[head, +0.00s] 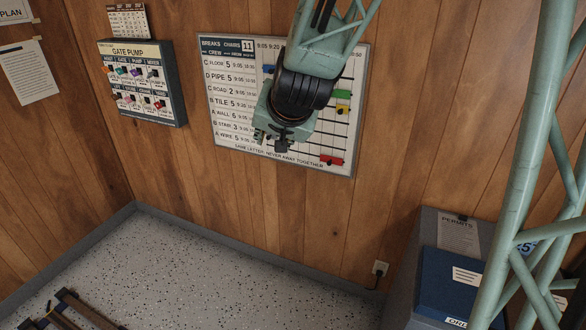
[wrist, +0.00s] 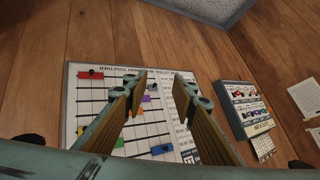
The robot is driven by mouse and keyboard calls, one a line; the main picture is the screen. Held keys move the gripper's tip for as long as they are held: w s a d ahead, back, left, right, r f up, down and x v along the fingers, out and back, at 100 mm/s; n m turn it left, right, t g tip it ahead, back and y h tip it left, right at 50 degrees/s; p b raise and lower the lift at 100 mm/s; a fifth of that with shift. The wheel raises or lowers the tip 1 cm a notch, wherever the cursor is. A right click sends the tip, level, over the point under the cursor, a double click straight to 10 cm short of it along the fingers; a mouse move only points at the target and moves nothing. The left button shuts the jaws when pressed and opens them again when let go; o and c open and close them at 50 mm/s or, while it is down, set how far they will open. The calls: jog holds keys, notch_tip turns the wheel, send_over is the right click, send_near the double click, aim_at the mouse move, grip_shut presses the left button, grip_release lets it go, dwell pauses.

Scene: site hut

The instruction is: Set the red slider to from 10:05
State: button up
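The red slider (head: 331,160) sits near the right end of the lowest row of the breaks board (head: 230,139), a white wall chart with several horizontal rails. In the wrist view the board appears upside down and the red slider (wrist: 90,74) is at its upper left. My gripper (head: 268,138) is in front of the board's left-middle part, to the left of the red slider. In the wrist view my gripper (wrist: 163,82) has its two fingers apart with nothing held between them. The arm hides part of the board's middle in the head view.
Other sliders on the board include blue (head: 268,69), green (head: 342,94), yellow (head: 342,110) and purple (wrist: 146,99). A gate pump panel (head: 158,110) hangs left of the board. A blue binder (head: 445,285) is at lower right. The floor (head: 200,270) below is mostly clear.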

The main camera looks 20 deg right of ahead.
jog(key=w+d+f+m+h, duration=0.2)
jog(key=w+d+f, duration=0.1)
jog(key=w+f, duration=0.3)
jog(key=m+t+h+p, duration=0.3)
jog(key=h, duration=0.8)
send_near(329, 164)
jog(key=shift+v, duration=2.35)
jog(key=shift+w, duration=0.15)
jog(key=shift+b+x, duration=0.5)
jog(key=shift+x, duration=6.3)
grip_shut()
